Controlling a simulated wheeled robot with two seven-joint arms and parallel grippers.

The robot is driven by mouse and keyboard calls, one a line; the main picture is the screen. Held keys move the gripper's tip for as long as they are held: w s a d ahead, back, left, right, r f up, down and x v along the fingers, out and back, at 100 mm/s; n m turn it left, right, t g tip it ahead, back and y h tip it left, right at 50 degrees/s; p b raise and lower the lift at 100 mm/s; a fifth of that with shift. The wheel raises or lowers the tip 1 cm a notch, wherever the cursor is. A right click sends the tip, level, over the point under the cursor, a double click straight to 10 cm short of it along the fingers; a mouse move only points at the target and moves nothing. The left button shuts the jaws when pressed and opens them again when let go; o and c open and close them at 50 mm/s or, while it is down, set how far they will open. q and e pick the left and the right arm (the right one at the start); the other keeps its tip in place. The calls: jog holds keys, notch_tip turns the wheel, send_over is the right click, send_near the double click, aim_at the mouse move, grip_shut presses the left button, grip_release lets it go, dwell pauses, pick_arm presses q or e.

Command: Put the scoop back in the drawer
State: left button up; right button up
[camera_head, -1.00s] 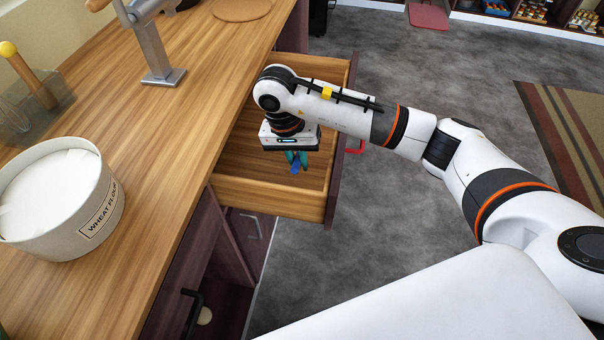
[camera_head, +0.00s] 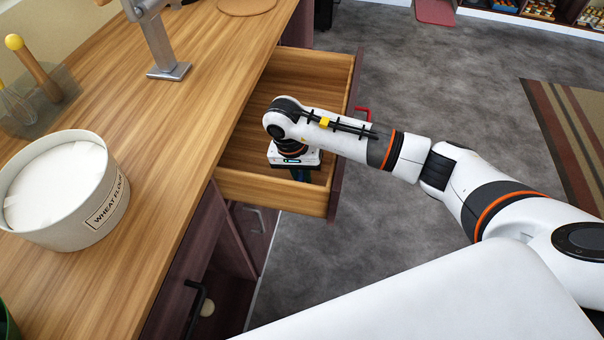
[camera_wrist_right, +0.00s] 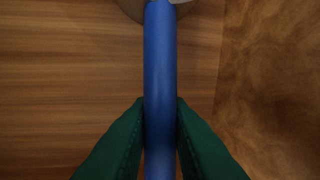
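The scoop's blue handle (camera_wrist_right: 159,60) runs down the middle of the right wrist view, between the green fingers of my right gripper (camera_wrist_right: 160,112), which are shut on it. Part of a pale scoop head (camera_wrist_right: 130,6) shows at the top edge. In the head view my right gripper (camera_head: 300,174) points down inside the open drawer (camera_head: 262,187), close to its near wall. The scoop is hidden there by the gripper and the drawer wall. In the wrist view the wooden drawer bottom lies behind the scoop; whether they touch I cannot tell. My left gripper is not in view.
A tub of wheat flour (camera_head: 66,190) stands on the wooden counter (camera_head: 170,130) at left. A metal stand (camera_head: 160,45) and a clear holder with utensils (camera_head: 38,100) are behind it. The drawer's far part is empty.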

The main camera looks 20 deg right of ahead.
jog(key=o, duration=0.4)
jog(key=shift+r, duration=0.1)
jog(key=shift+r, duration=0.25)
jog(key=r, duration=0.3)
jog(key=a+r, duration=0.1)
jog(key=r, duration=0.3)
jog(key=w+a+r+b, duration=0.1)
jog(key=r, duration=0.3)
jog(key=shift+r, duration=0.2)
